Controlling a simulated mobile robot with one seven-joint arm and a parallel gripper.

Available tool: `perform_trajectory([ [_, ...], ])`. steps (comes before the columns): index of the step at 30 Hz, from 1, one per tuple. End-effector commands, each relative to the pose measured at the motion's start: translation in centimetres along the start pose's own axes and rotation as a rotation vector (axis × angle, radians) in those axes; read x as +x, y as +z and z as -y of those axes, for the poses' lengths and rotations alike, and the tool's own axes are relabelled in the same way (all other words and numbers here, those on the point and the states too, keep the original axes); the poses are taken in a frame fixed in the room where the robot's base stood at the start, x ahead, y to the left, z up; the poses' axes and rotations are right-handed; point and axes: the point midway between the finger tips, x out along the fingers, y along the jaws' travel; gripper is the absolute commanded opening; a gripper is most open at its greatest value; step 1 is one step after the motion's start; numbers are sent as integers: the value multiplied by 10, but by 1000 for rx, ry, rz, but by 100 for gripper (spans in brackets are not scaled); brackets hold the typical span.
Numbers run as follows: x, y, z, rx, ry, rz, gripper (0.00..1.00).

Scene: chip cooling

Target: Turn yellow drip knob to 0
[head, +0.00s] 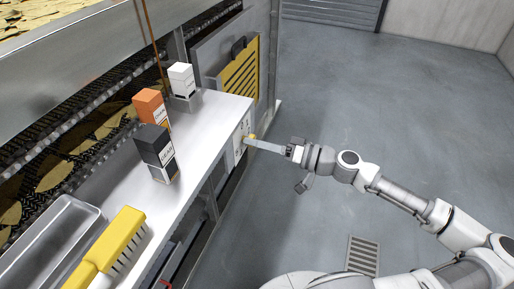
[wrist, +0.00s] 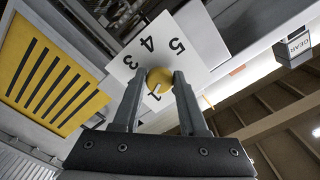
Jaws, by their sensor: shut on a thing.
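The yellow drip knob (wrist: 160,78) sits on a white dial plate (wrist: 190,38) in the wrist view. The numerals 3, 4 and 5 show on the plate. In the head view the knob (head: 252,137) is a small yellow spot at the fingertips of my gripper (head: 250,141), on the counter's end panel (head: 239,142). The 0 is not visible.
A black box (head: 155,150), an orange box (head: 149,105) and a white box (head: 181,78) stand on the metal counter (head: 205,120). A metal tray (head: 50,240) and a yellow object (head: 110,250) lie nearer. A yellow slotted panel (head: 240,75) stands beyond.

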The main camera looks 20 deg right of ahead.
Motion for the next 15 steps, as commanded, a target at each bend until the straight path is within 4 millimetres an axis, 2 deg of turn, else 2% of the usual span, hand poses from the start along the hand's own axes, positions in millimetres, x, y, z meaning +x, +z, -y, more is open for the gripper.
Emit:
perform_trajectory([
  [15,0,4,-6,-491,0,3,0],
])
